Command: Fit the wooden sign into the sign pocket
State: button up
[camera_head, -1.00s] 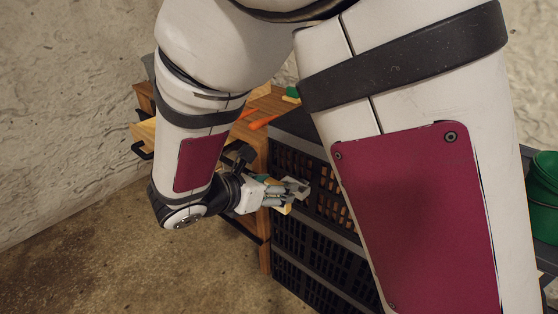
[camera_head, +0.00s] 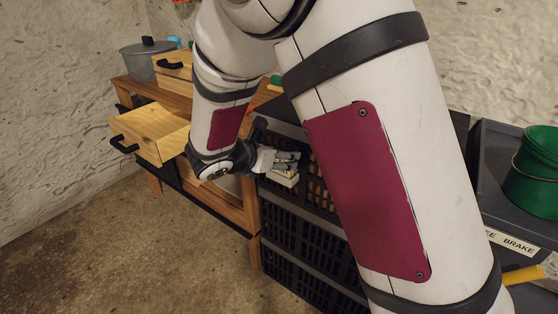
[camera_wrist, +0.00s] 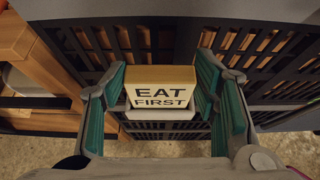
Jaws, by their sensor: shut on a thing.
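The wooden sign (camera_wrist: 160,80) is a pale block with "EAT FIRST" in dark letters, seen in the wrist view. My gripper (camera_wrist: 163,88) is shut on it, with teal pads at its left and right sides. A pale grey-white holder, likely the sign pocket (camera_wrist: 160,115), shows just below the sign against the dark slatted crate. I cannot tell whether the sign sits in it or only in front of it. In the head view my gripper (camera_head: 287,160) is at the crate's front, and a small pale piece (camera_head: 285,179) shows under its fingers.
Black slatted crates (camera_head: 300,238) are stacked in front of my gripper. To the left, a wooden bench has an open drawer (camera_head: 155,130) sticking out and a grey pot (camera_head: 150,62) on top. A green bucket (camera_head: 533,175) stands on a dark cart at right. The floor at lower left is clear.

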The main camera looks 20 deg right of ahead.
jog(key=shift+f, duration=0.2)
jog(key=shift+f, duration=0.15)
jog(key=o, duration=1.1)
jog(key=shift+o, duration=0.2)
